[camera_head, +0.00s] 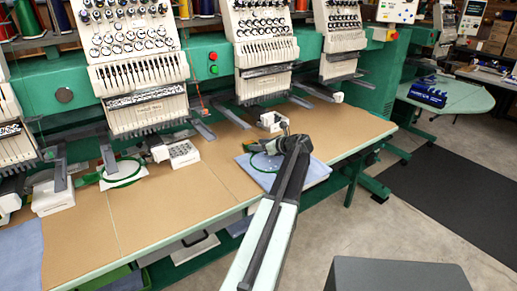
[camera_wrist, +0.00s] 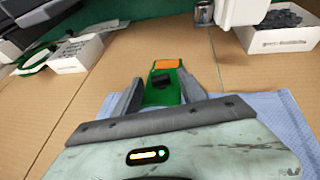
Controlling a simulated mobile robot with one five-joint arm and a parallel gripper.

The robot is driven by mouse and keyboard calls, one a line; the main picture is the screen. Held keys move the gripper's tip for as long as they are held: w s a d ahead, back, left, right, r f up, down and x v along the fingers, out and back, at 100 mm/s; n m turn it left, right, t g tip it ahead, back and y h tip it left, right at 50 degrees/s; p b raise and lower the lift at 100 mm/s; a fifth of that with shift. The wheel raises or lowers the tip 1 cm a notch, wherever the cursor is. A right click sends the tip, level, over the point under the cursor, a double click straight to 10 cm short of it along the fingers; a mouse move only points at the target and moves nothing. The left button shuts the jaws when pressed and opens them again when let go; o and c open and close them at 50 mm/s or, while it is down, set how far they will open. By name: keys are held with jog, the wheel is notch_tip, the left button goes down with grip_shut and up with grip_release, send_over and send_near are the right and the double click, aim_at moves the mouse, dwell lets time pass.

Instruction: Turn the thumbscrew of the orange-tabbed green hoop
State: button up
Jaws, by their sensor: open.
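The orange-tabbed green hoop lies on a folded blue cloth (camera_head: 314,172) on the brown tabletop; its ring (camera_head: 262,163) shows partly left of my arm. In the wrist view its green bracket (camera_wrist: 181,88) with an orange tab (camera_wrist: 166,64) rises between my fingers. A dark knob, apparently the thumbscrew (camera_wrist: 160,80), sits on the bracket below the tab. My gripper (camera_wrist: 158,88) is open, with one finger on each side of the bracket. I cannot tell whether either finger touches it.
A second green hoop (camera_head: 139,178) lies on white cloth at left, near a white box (camera_head: 184,154). Another white box (camera_head: 272,121) stands just behind my gripper. White machine heads (camera_head: 262,40) hang over the table's back. Bare tabletop (camera_head: 215,165) lies between the hoops.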

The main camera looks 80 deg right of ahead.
grip_shut()
jog(key=shift+a, duration=0.3)
jog(key=shift+d, duration=0.15)
jog(key=m+g+h, duration=0.2)
jog(key=a+m+g+h, duration=0.1)
jog(key=m, duration=0.1)
jog(key=shift+w, duration=0.35)
jog(key=shift+w+d+m+g+h, duration=0.1)
jog(key=shift+w+m+g+h, duration=0.1)
jog(key=shift+m+g+h, duration=0.75)
jog(key=shift+w+m+g+h, duration=0.15)
jog(key=shift+m+g+h, duration=0.2)
jog(key=shift+m+g, duration=1.2)
jog(key=shift+g, duration=0.4)
